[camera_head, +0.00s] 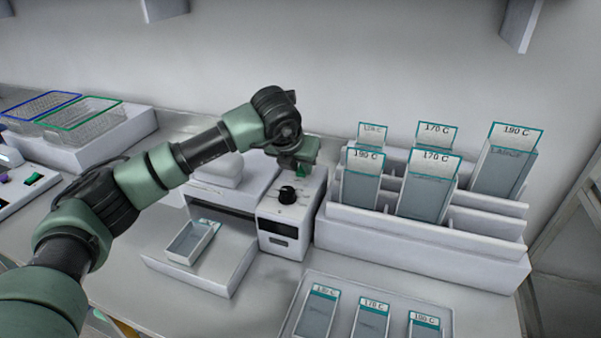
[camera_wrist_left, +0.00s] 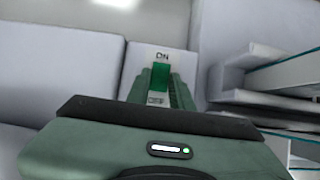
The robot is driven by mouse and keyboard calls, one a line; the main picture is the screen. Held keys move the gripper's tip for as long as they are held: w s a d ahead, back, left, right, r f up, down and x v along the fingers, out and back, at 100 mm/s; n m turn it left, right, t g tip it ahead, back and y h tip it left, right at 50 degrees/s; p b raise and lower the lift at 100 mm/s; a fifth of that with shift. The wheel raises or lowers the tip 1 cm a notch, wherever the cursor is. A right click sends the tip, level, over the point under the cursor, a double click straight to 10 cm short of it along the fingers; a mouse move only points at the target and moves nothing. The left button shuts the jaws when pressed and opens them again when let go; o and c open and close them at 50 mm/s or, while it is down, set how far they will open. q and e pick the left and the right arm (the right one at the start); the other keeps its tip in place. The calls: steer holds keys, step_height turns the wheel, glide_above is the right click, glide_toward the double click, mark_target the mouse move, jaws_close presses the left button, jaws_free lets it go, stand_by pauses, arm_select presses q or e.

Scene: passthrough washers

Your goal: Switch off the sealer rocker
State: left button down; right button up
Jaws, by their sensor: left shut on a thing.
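The sealer (camera_head: 282,215) is a white box with a black knob (camera_head: 287,194) on its top and a dark display on its front. Its green rocker (camera_wrist_left: 161,74) shows in the left wrist view between an ON label above and an OFF label below. A bit of green also shows beside the fingers in the head view. My left gripper (camera_head: 296,160) is over the back of the sealer top, behind the knob. In the left wrist view its fingers (camera_wrist_left: 160,92) are shut on the rocker, one on each side. The rocker's tilt cannot be told. My right gripper is out of view.
A white rack (camera_head: 420,240) with several labelled pouches stands close to the sealer's right. A tray (camera_head: 290,325) of pouches lies in front. A white platform with a small box (camera_head: 190,242) is at front left. Wire baskets (camera_head: 80,112) are at the far left.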

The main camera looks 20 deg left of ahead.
arm_select(q)
steer(key=c, duration=1.2)
jaws_free()
steer(key=shift+c, duration=0.2)
steer(key=b+v, duration=0.2)
steer(key=v, duration=0.5)
steer(key=shift+s+r, duration=0.2)
steer(key=shift+r, duration=0.1)
